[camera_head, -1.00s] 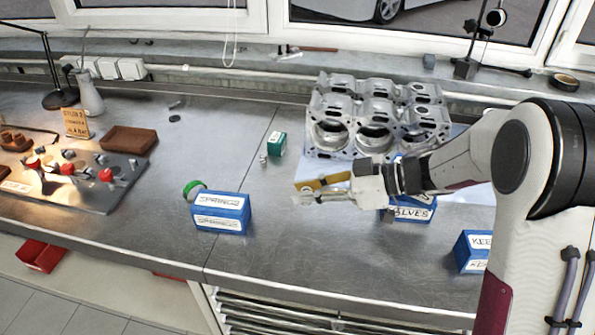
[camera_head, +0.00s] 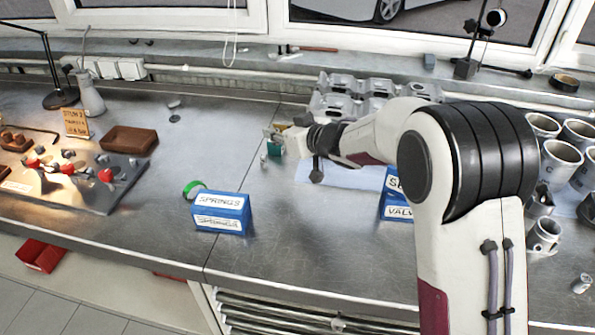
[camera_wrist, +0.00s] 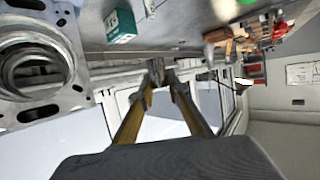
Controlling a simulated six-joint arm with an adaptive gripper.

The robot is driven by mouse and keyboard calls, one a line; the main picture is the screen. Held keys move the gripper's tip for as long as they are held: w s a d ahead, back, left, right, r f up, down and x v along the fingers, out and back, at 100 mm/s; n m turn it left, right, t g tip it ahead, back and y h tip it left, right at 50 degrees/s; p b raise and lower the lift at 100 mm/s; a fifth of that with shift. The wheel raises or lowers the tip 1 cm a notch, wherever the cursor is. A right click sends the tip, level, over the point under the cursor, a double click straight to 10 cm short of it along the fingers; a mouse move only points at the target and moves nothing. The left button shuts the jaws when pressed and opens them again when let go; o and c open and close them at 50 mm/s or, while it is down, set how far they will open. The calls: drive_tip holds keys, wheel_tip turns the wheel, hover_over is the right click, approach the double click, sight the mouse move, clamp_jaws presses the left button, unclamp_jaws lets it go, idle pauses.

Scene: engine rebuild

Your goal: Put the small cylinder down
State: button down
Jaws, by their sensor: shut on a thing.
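My gripper (camera_head: 276,130) is over the back of the bench, near the green box (camera_head: 275,147), with the arm reaching in from the right. In the wrist view its yellow-brown fingers (camera_wrist: 158,75) converge on the small cylinder (camera_wrist: 158,68), a small grey piece at the tips whose shape is hard to make out. The held piece cannot be told apart in the head view. Another small pale cylinder (camera_head: 263,158) stands on the bench just left of the green box; it also shows at the top of the wrist view (camera_wrist: 150,7).
The engine block (camera_head: 350,90) is partly hidden behind my arm. A blue SPRINGS box (camera_head: 221,214), a green ring (camera_head: 193,188), a brown tray (camera_head: 129,139) and a blue valves box (camera_head: 397,206) stand around. The bench between the tray and green box is mostly clear.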

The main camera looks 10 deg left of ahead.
drive_tip(key=w+d+f+m+t+h, duration=0.2)
drive_tip(key=w+d, duration=0.2)
drive_tip(key=shift+d+m, duration=0.4)
idle(0.4)
hover_over(297, 171)
drive_tip(key=shift+f, duration=3.15)
drive_tip(key=shift+f, duration=1.85)
drive_tip(key=shift+f, duration=0.15)
